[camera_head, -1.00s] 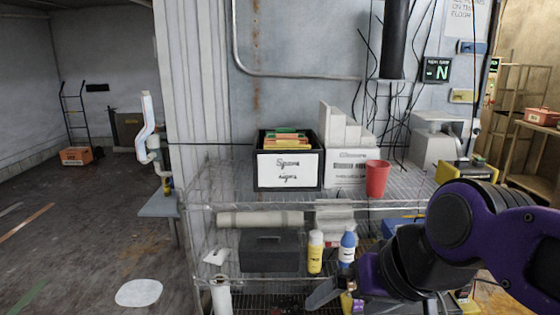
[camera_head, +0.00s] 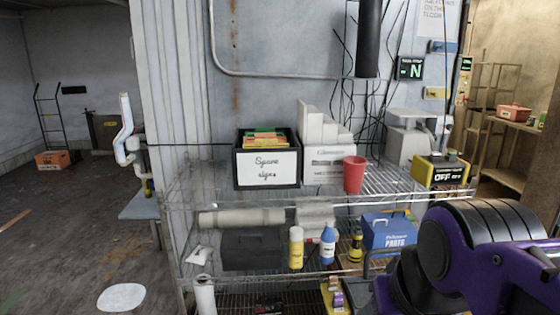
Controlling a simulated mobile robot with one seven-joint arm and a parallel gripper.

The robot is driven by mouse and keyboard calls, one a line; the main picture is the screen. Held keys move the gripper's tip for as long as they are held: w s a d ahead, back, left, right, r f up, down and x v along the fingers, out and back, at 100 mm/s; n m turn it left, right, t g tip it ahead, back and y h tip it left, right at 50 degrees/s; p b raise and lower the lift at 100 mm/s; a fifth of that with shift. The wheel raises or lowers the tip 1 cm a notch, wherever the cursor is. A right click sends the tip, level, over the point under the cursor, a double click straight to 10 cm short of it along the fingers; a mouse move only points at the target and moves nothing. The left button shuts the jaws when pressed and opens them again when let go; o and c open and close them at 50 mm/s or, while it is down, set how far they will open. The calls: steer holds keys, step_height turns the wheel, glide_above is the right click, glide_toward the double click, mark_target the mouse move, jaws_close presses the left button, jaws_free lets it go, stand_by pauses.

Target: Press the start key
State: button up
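No key marked start can be made out. A yellow control box (camera_head: 428,172) with a dark display reading "OFF" stands at the right end of the wire shelf's top. A small dark display (camera_head: 410,69) with a green "N" is on the wall above. A further narrow panel with small lit marks (camera_head: 463,78) is on the wall edge to its right; its keys are too small to read. My purple and black arm fills the lower right, in front of and below the yellow box. My gripper's fingers do not show.
The wire shelf (camera_head: 400,188) holds a black "Spare signs" box (camera_head: 239,172), a red cup (camera_head: 354,174) and a grey machine (camera_head: 400,146). Below are bottles and a blue parts box (camera_head: 388,232). Open floor (camera_head: 60,235) lies left; a wooden rack (camera_head: 502,178) stands right.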

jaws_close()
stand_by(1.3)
